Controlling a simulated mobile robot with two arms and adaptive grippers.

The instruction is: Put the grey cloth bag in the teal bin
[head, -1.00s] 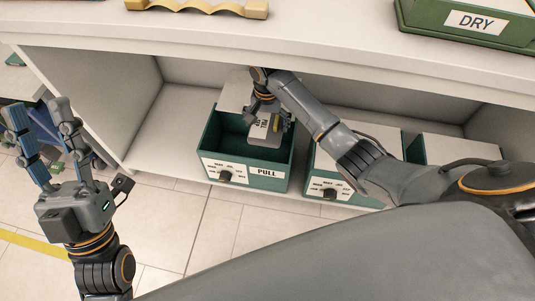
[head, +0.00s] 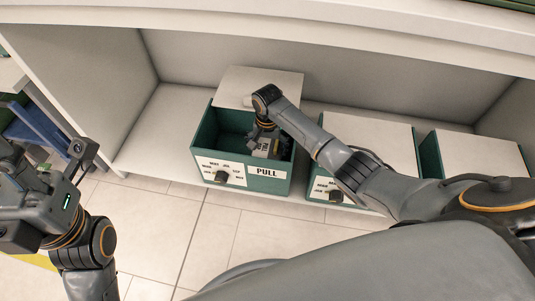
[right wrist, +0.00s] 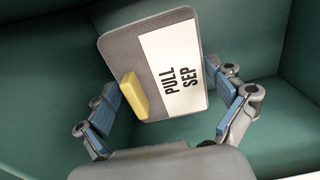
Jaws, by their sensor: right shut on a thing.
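Whether the bag touches the bin floor is unclear. My left gripper (head: 25,165) is at the left edge, partly cut off.
Two more teal bins with pale lids, a middle one (head: 375,145) and a right one (head: 480,160), stand to the right on the same shelf. The white counter (head: 330,32) overhangs above. The shelf left of the open bin is clear.

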